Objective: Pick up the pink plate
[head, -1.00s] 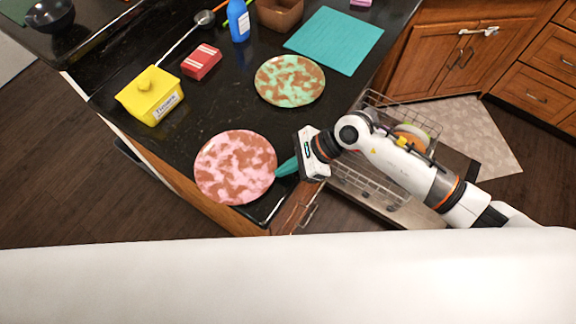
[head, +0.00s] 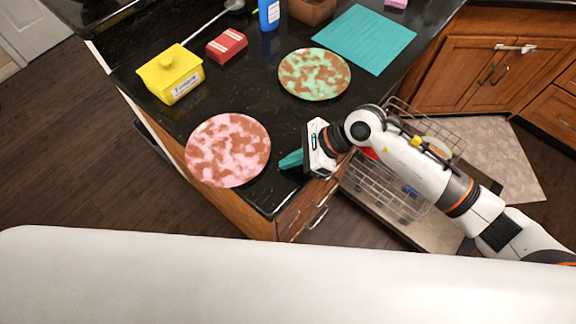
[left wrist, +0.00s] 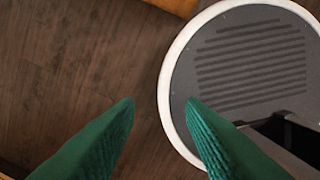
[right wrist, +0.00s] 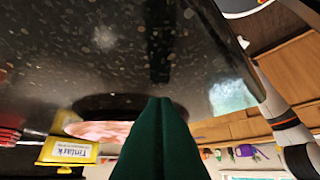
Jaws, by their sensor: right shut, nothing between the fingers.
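The pink plate (head: 228,150), blotched pink and brown, lies on the dark counter near its front corner in the head view. It also shows low and edge-on at the left of the right wrist view (right wrist: 98,132). My right gripper (head: 284,161) is at the counter edge, just right of the plate, with a small gap between. Its teal fingers are together and empty in the right wrist view (right wrist: 160,104). My left gripper (left wrist: 160,102) has its fingers wide apart over the floor, with nothing between them; it is not in the head view.
A green and brown plate (head: 314,74) lies behind, near a teal mat (head: 364,39). A yellow box (head: 171,74), a red box (head: 226,46) and a blue bottle (head: 269,14) stand further back. An open dishwasher rack (head: 375,195) lies below my right arm.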

